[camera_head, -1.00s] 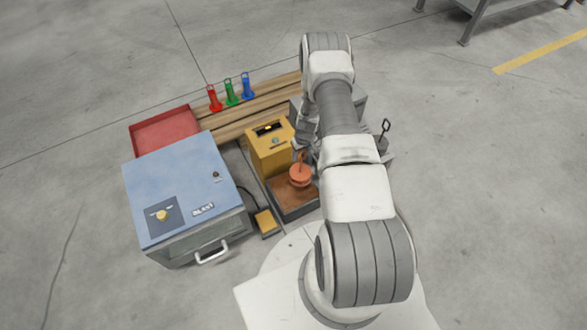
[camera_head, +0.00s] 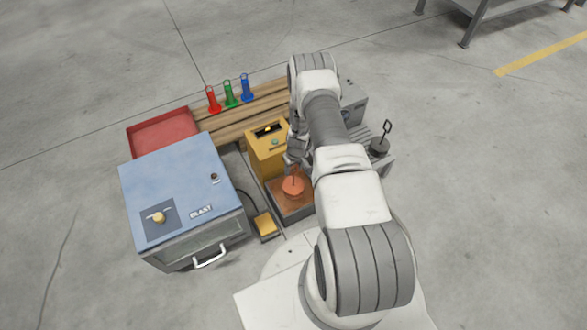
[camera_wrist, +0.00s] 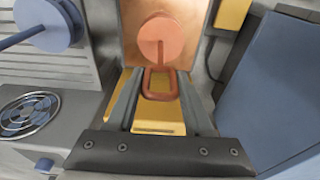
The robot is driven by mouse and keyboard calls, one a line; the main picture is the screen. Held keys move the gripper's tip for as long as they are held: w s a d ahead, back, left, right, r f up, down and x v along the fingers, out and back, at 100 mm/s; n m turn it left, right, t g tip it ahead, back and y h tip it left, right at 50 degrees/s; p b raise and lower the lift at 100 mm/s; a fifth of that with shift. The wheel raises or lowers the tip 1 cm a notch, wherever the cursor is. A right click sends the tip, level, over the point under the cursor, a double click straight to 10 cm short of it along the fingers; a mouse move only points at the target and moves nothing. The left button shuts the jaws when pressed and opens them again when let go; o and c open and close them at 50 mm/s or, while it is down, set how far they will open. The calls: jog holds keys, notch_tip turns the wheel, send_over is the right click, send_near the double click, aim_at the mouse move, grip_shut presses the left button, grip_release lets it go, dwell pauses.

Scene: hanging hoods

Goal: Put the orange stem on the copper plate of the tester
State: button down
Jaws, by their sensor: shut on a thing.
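The orange stem (camera_head: 292,187) has a round base and a thin loop handle. In the wrist view its disc (camera_wrist: 155,38) shows against the copper plate (camera_wrist: 133,22). In the head view it is over the copper plate (camera_head: 283,206) of the tester, upright or nearly so. The tester's yellow housing (camera_head: 264,153) stands just behind the plate. My gripper (camera_head: 295,152) is above the stem, partly hidden by my arm. In the wrist view my gripper (camera_wrist: 159,98) is shut on the stem's loop handle. I cannot tell whether the base touches the plate.
A blue cabinet marked BLAST (camera_head: 175,185) stands left of the tester, a yellow pedal (camera_head: 266,224) in front. A dark stem (camera_head: 380,146) stands on a grey unit at right. Red, green and blue stems (camera_head: 231,94) stand on the wooden boards (camera_head: 265,103); a red tray (camera_head: 165,131) is at left.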

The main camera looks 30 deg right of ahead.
jog(key=shift+c, duration=1.4)
grip_release()
